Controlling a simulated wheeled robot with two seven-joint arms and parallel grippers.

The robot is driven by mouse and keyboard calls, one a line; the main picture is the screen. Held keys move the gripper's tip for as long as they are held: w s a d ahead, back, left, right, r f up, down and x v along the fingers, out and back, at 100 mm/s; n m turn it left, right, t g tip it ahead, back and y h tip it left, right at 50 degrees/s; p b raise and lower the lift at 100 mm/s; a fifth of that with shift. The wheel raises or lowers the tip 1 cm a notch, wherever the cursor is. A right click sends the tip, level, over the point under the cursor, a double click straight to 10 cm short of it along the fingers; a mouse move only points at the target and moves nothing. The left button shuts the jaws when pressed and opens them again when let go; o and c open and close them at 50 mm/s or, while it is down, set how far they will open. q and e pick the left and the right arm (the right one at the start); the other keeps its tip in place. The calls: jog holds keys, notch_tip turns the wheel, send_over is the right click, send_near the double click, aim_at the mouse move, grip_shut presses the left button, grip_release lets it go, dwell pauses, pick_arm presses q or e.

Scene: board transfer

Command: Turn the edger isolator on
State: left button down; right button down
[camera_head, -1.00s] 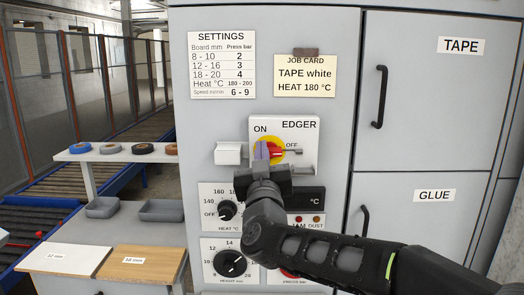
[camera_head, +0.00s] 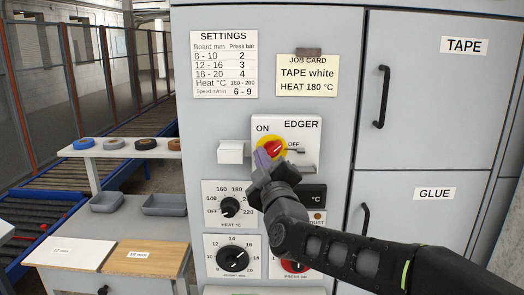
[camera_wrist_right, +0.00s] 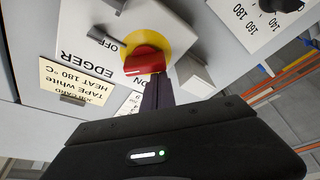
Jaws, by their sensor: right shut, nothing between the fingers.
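The edger isolator is a red handle (camera_head: 273,149) on a yellow disc (camera_head: 263,141), set in a white plate marked EDGER, with ON at upper left and OFF at right. In the head view the handle slants up to the right; which mark it points to is unclear. My right gripper (camera_head: 262,161) is shut and empty, its purple-grey fingers at the handle's lower left. In the right wrist view the fingers (camera_wrist_right: 157,93) end right by the red handle (camera_wrist_right: 146,60); whether they touch is unclear. My left gripper is not in view.
A grey pin (camera_head: 296,151) sticks out by OFF, and a white block (camera_head: 231,152) juts out left of the plate. Cabinet doors with black handles (camera_head: 381,97) stand at right. A shelf with tape rolls (camera_head: 145,144) is at left.

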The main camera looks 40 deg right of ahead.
jog(key=n+p, duration=0.1)
jog(key=n, duration=0.2)
jog(key=f+n+g+y, duration=0.1)
jog(key=n, duration=0.2)
jog(key=n+g+y+p, duration=0.1)
jog(key=n, duration=0.2)
jog(key=shift+s+d+f+p, duration=0.2)
jog(key=shift+s+d+p, duration=0.05)
jog(key=shift+d+p, duration=0.05)
jog(key=shift+n, duration=0.3)
jog(key=shift+s+f, duration=0.1)
jog(key=b+v, duration=0.2)
jog(key=v, duration=0.5)
jog(key=shift+s+b, duration=0.3)
jog(key=shift+b, duration=0.05)
dwell(0.4)
